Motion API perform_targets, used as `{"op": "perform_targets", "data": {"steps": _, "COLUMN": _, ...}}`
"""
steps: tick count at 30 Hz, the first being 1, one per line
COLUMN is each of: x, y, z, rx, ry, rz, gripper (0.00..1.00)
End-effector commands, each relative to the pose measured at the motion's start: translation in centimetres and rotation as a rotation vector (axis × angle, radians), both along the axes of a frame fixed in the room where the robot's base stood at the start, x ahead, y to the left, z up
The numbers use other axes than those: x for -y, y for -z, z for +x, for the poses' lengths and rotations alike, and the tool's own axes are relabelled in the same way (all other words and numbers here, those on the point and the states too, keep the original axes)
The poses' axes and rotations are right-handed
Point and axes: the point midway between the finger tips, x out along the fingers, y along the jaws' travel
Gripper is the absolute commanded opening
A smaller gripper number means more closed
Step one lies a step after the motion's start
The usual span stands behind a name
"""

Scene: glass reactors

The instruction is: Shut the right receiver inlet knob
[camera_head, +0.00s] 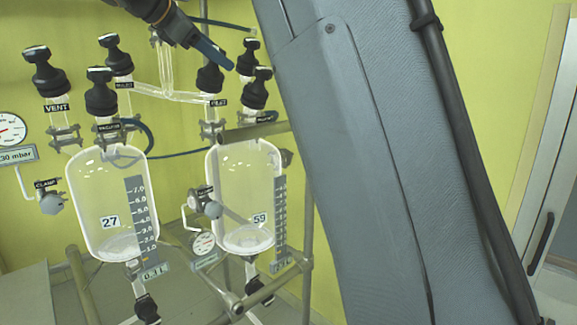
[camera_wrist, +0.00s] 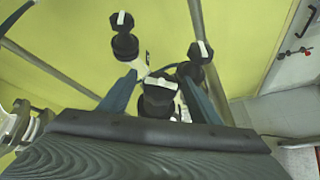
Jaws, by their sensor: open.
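Two clear glass receivers stand side by side in the head view, the left one (camera_head: 108,195) marked 27 and the right one (camera_head: 235,190) marked 59. The right receiver inlet knob (camera_head: 210,78) appears to be the black one over the glass cross tube; its small label is hard to read. My gripper (camera_head: 217,56) is just above this knob, tilted downward. In the wrist view my gripper (camera_wrist: 161,74) is open, and a black knob (camera_wrist: 158,96) with a white mark lies between its two blue-grey fingers. I cannot tell whether they touch it.
Another black knob (camera_head: 256,88) stands close in front and right of the inlet knob. Left of it are the vent knob (camera_head: 44,70) and other black knobs. A metal frame bar (camera_head: 252,132) crosses above the right receiver. My arm covers the centre right.

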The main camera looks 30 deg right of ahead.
Motion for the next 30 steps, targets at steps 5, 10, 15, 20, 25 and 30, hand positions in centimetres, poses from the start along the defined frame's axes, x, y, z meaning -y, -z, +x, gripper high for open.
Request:
{"op": "perform_targets", "data": {"steps": 5, "x": 0.02, "y": 0.36, "z": 0.03, "rx": 0.012, "ry": -0.054, "rz": -0.028, "gripper": 0.57}}
{"op": "perform_targets", "data": {"steps": 10, "x": 0.02, "y": 0.39, "z": 0.03, "rx": 0.021, "ry": -0.106, "rz": -0.057, "gripper": 0.57}}
{"op": "perform_targets", "data": {"steps": 15, "x": 0.03, "y": 0.37, "z": 0.03, "rx": 0.029, "ry": -0.158, "rz": -0.087, "gripper": 0.57}}
{"op": "perform_targets", "data": {"steps": 20, "x": 0.03, "y": 0.41, "z": 0.03, "rx": 0.038, "ry": -0.210, "rz": -0.114, "gripper": 0.57}}
{"op": "perform_targets", "data": {"steps": 25, "x": 0.05, "y": 0.37, "z": 0.03, "rx": 0.049, "ry": -0.266, "rz": -0.145, "gripper": 0.57}}
{"op": "perform_targets", "data": {"steps": 30, "x": 0.07, "y": 0.36, "z": 0.00, "rx": 0.060, "ry": -0.324, "rz": -0.178, "gripper": 0.57}}
